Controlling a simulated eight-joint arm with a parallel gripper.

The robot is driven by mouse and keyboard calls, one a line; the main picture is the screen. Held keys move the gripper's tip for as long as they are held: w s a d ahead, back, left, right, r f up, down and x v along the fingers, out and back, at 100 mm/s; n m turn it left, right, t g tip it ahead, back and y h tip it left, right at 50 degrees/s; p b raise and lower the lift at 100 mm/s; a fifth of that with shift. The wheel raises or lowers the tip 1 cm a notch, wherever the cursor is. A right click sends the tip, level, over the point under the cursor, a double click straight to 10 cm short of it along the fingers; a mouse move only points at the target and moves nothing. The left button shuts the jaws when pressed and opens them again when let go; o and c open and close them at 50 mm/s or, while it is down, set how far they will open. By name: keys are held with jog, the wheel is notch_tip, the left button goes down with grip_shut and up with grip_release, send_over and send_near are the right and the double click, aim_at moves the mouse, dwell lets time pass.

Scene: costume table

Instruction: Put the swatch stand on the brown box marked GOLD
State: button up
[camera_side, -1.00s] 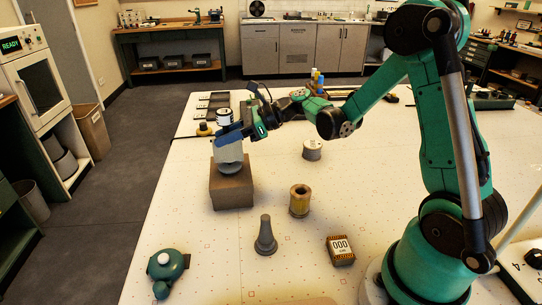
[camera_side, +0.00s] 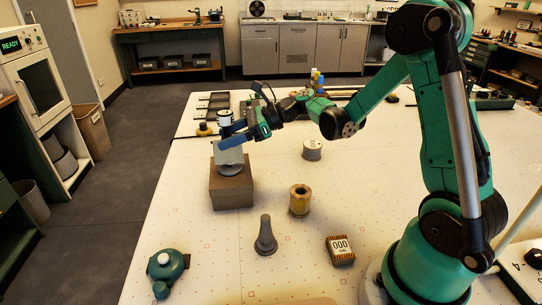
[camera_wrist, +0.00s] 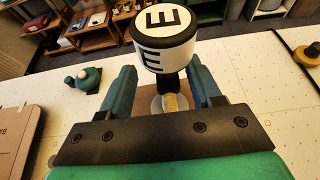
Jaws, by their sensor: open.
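The swatch stand, by its look, has a white-and-black head marked E (camera_side: 224,117) and a grey base (camera_side: 229,170). It stands upright on the brown box (camera_side: 231,194), seemingly resting on its top. No mark shows on this box's visible faces. My gripper (camera_side: 231,138) is open, its blue fingers at the stand's height below the head. In the wrist view the fingers are on both sides of the stand's stem (camera_wrist: 170,101), with gaps; the head hides part of the stem. A pale panel by the fingers partly covers the stand in the side view.
A grey cone (camera_side: 265,238), a gold spool (camera_side: 299,200), a pale labelled cylinder (camera_side: 312,150), a 000 block (camera_side: 340,250) and a green dispenser (camera_side: 167,267) stand around the table. A lettered brown box (camera_wrist: 14,125) is cut off at the wrist view's left edge.

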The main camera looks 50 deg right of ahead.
jog(key=v, duration=1.1)
jog(key=s+a+f+n+g+h, duration=0.1)
jog(key=s+a+n+h, duration=0.2)
jog(key=n, duration=1)
jog(key=s+a+f+n+g+h, duration=0.1)
jog(key=s+a+n+h, duration=0.2)
jog(key=n, duration=1.1)
jog(key=a+h, duration=0.3)
jog(key=a, duration=0.2)
jog(key=shift+s+f+h, duration=0.25)
jog(key=shift+h, duration=0.05)
